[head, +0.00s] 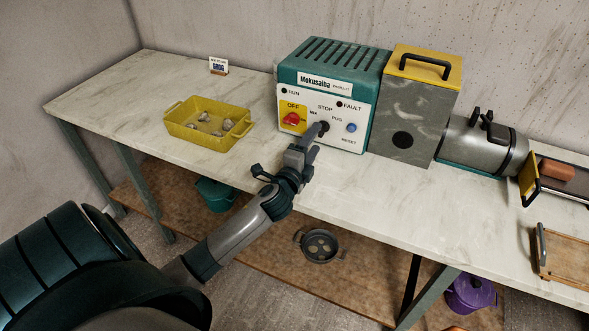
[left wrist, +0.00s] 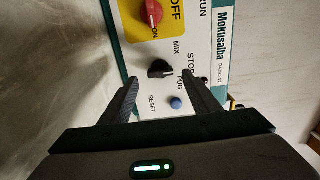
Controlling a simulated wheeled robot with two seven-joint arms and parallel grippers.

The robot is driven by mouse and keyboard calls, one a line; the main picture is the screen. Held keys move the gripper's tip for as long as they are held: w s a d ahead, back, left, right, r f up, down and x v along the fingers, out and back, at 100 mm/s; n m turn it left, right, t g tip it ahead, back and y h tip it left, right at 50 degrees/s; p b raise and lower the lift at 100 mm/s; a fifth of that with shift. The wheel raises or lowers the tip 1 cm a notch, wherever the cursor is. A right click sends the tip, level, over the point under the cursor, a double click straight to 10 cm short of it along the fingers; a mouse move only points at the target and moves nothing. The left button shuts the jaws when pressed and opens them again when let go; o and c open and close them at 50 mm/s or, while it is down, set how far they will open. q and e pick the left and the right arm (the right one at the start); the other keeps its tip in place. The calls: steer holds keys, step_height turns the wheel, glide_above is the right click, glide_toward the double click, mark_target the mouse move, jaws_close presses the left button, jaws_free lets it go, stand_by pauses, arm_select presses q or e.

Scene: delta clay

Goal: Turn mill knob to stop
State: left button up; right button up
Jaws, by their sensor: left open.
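The mill knob (head: 324,127) is a small black selector on the white front panel of the green Mokusaiba machine (head: 330,85), among the labels MIX, STOP and PUG. It also shows in the left wrist view (left wrist: 159,69), its bar lying roughly across the picture; I cannot tell surely which label it points at. My left gripper (head: 315,136) is at the panel, open, partly covering the knob in the head view. In the left wrist view its fingers (left wrist: 160,80) stand apart on either side of the knob, with a gap on each side. My right gripper is out of view.
A red OFF/ON switch (head: 292,119) on yellow and a blue RESET button (head: 351,128) flank the knob. A yellow tray (head: 208,141) with several grey lumps sits left. A grey box (head: 410,120) with a yellow lid and a barrel (head: 470,146) stand right. The bench front is clear.

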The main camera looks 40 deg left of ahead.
arm_select(q)
steer(key=b+v, duration=0.1)
steer(key=v, duration=0.7)
steer(key=shift+s+f, duration=0.1)
steer(key=shift+s, duration=0.1)
steer(key=v, duration=0.3)
steer(key=shift+s+d+b, duration=0.2)
steer(key=shift+s+b, duration=0.1)
steer(key=shift+b, duration=0.05)
steer(key=shift+s, duration=0.35)
steer(key=shift+s+d, duration=0.1)
steer(key=shift+s, duration=0.2)
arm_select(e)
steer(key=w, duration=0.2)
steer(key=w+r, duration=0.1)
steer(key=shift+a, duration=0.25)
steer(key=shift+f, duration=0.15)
